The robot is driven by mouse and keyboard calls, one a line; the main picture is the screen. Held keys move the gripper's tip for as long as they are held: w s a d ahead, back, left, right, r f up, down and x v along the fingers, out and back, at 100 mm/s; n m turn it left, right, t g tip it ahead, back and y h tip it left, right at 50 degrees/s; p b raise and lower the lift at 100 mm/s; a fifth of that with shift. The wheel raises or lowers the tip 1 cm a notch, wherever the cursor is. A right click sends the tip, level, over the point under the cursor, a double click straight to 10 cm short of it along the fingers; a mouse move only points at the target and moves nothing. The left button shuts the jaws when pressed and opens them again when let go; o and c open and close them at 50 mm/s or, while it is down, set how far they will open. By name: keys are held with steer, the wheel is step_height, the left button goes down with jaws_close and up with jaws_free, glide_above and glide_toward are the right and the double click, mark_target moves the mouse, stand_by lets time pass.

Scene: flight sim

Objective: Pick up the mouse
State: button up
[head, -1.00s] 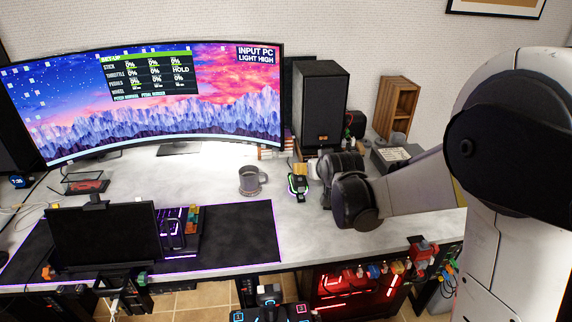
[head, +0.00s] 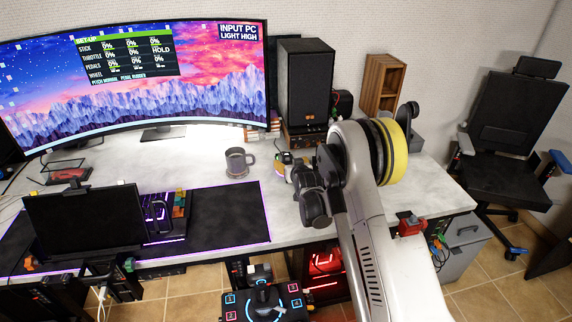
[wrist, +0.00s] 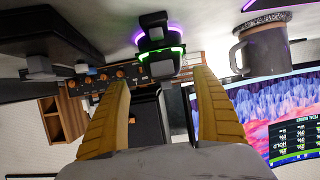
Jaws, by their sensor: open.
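The mouse (wrist: 160,62) is dark with a glowing green rim, and in the wrist view it sits at the top middle by a dark stand with a purple ring of light. In the head view the mouse (head: 284,158) is small, on the desk right of the grey mug, partly hidden by my gripper. My gripper (wrist: 162,78) is open, its two yellow fingers apart on either side of the mouse in the picture, with nothing held between them. I cannot tell how far the tips are from it. In the head view my wrist hides most of the fingers.
A grey mug (head: 238,163) stands close left of the mouse. A black speaker (head: 305,85) and a wooden box (head: 383,85) stand behind. The monitor (head: 130,85) fills the back left. A black mat (head: 225,215) lies at the desk front.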

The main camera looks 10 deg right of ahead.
mark_target(288, 161)
steer(key=x, duration=0.1)
steer(key=b+x, duration=0.1)
steer(key=x, duration=0.1)
steer(key=b+x, duration=0.1)
steer(key=shift+w+a, duration=0.35)
steer(key=shift+a, duration=0.05)
steer(key=shift+w+b, duration=0.3)
steer(key=shift+w, duration=0.05)
steer(key=shift+c, duration=0.2)
steer(key=c, duration=1.4)
